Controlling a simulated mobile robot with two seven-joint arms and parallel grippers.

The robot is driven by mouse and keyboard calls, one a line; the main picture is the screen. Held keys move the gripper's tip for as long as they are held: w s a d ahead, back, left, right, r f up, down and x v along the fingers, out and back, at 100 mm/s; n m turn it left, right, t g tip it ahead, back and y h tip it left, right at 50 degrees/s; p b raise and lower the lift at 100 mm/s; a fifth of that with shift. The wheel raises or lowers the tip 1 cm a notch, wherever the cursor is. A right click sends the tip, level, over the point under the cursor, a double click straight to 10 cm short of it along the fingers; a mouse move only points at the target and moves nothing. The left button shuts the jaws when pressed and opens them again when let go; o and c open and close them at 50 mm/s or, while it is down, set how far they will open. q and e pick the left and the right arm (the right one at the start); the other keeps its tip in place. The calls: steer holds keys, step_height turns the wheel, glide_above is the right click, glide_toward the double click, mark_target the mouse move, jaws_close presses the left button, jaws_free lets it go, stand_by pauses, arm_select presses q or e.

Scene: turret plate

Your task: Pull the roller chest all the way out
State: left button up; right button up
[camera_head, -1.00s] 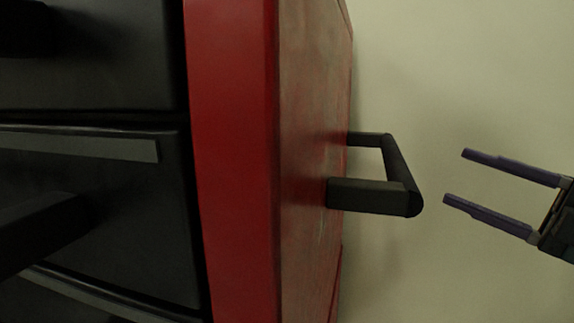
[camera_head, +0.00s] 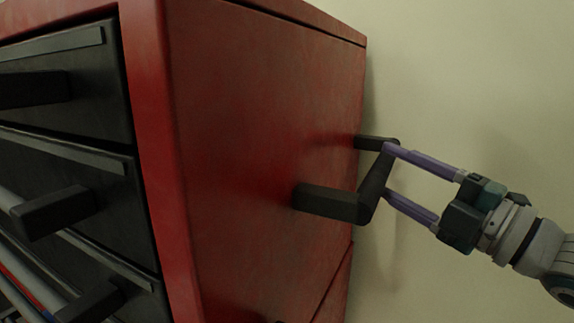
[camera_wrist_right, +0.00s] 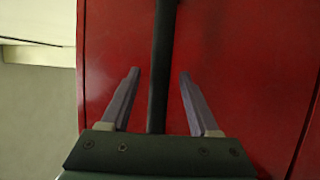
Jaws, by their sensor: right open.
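The red roller chest (camera_head: 255,120) fills the left and middle of the head view, with black drawers on its front. A black bar handle (camera_head: 330,203) sticks out from its side. My right gripper (camera_head: 386,170) is open at this handle, its purple fingers reaching the bar. In the right wrist view the handle bar (camera_wrist_right: 163,70) runs between the two open fingers (camera_wrist_right: 157,85), with the chest's red side (camera_wrist_right: 225,60) behind. The fingers are apart from each other and not closed on the bar. My left gripper does not show.
A plain pale wall (camera_head: 470,80) stands behind and to the right of the chest. Black drawer handles (camera_head: 55,212) stick out from the chest's front at the left. The space right of the chest around my right arm looks clear.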

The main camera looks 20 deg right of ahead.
steer(key=shift+x, duration=1.1)
jaws_close()
stand_by(0.7)
